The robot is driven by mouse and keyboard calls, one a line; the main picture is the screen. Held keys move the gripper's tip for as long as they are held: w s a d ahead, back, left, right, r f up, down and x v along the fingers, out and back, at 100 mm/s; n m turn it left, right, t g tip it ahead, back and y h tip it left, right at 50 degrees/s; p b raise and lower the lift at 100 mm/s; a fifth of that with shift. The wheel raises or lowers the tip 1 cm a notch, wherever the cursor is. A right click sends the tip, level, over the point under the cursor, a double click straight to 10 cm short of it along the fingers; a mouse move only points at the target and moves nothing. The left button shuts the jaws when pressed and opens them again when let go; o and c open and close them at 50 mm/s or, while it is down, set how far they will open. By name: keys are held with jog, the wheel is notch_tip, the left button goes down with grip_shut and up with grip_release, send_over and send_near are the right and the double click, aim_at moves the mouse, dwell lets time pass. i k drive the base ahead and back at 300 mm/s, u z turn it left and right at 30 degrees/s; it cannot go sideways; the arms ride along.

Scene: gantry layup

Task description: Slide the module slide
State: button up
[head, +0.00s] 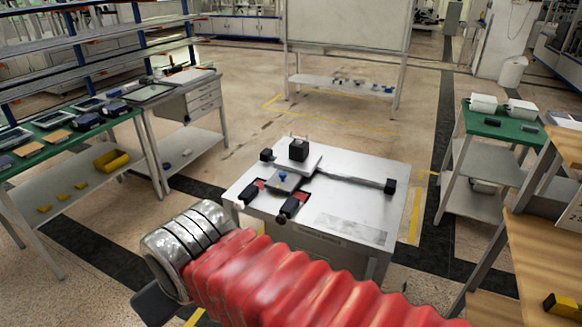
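The module slide is on top of the grey metal cabinet table (345,215) in the middle of the head view. Its light plate (314,163) carries a black block (298,149) and sits near the left end of a dark rail (349,179). A smaller grey plate with a blue knob (282,176) lies in front of it. My arm, with a red ribbed sleeve and silver rings, crosses the lower part of the view, apart from the slide in the picture. A dark part shows below the rings, but no gripper fingers can be seen.
Black end blocks stand at the rail's right (390,186) and left (266,155). Two black cylinders with red parts flank the front plate. A green-topped bench (60,140) is at left, a green-topped shelf (500,125) at right. A wooden-topped bench (540,250) stands close at lower right.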

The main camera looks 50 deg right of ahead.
aim_at(296, 161)
jog(key=z, duration=0.4)
jog(key=i, duration=0.9)
jog(key=z, duration=0.45)
